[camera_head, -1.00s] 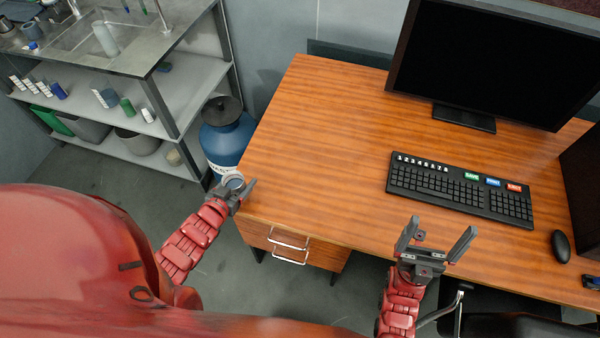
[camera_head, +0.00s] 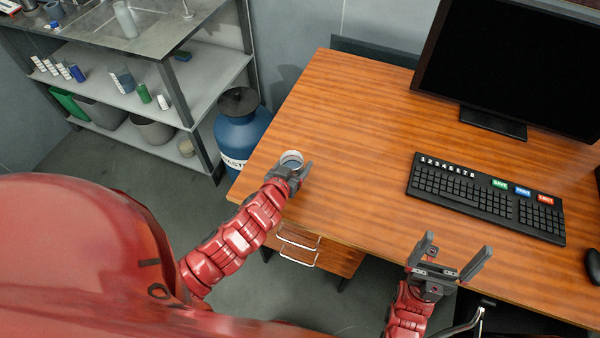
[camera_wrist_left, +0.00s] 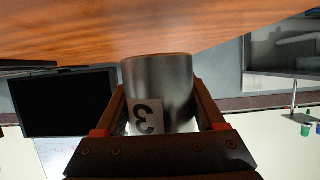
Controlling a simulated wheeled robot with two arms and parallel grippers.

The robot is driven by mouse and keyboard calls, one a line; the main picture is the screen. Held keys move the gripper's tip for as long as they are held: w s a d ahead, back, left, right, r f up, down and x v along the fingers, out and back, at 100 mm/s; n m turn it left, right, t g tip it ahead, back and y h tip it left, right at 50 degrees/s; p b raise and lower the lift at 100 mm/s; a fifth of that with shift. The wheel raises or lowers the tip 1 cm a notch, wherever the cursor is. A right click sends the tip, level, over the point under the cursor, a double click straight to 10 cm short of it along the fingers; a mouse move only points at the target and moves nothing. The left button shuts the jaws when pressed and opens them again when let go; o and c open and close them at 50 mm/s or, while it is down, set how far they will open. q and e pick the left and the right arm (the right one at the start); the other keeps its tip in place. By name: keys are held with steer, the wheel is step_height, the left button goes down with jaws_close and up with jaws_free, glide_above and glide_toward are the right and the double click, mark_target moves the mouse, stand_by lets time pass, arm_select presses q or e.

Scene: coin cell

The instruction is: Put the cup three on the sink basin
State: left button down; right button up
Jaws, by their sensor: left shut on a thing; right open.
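Cup three, a grey metal cup (camera_wrist_left: 165,85) with a white label bearing a 3, is held between the fingers of my left gripper in the left wrist view, where it appears upside down. In the head view the cup (camera_head: 291,158) shows as a small round rim over the left edge of the wooden desk. My left gripper (camera_head: 296,170) is shut on it. My right gripper (camera_head: 455,258) is open and empty at the desk's front edge. The sink basin (camera_head: 95,32) is in the metal counter at the upper left, partly cut off by the frame.
A blue waste drum (camera_head: 240,135) stands between the shelf unit and the desk (camera_head: 340,120). Shelves (camera_head: 205,85) below the counter hold bottles and bins. A pale cylinder (camera_head: 126,20) stands at the sink. A keyboard (camera_head: 480,200) and monitor (camera_head: 520,70) occupy the desk's right.

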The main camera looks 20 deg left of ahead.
arm_select(q)
steer(key=shift+w+d+f, duration=0.15)
steer(key=shift+w+d, duration=0.1)
steer(key=shift+d, duration=0.25)
steer(key=shift+f, duration=1.65)
steer(key=shift+f, duration=0.1)
jaws_free()
